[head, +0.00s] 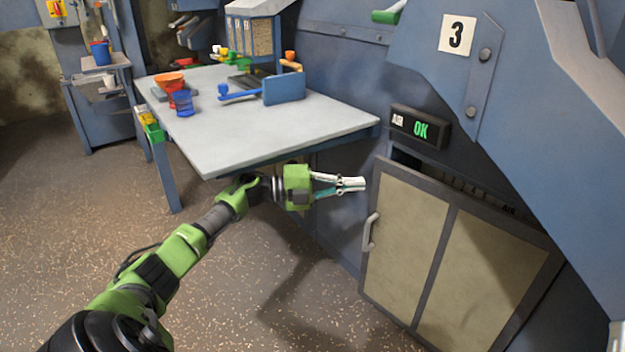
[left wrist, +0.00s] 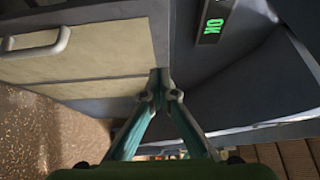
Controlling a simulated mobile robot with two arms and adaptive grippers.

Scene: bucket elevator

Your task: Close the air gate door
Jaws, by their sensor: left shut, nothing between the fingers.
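The air gate door (head: 405,235) is a grey-framed door with two beige panels, low on the blue machine at the right of the head view. A pale handle (head: 370,232) is on its left side. A dark gap with slots shows above its top edge, so it appears to stand out from the machine. The door (left wrist: 95,45) and its handle (left wrist: 40,40) fill the upper left of the left wrist view. My left gripper (head: 352,185) is shut and empty, close to the door's upper left edge; I cannot tell whether it touches. My right gripper is out of view.
A sign reading AIR OK (head: 420,127) in green is above the door. A grey table (head: 290,130) with funnels, cups and a blue scoop stands left of the machine, just beyond my left gripper. The speckled floor (head: 260,290) before the door is clear.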

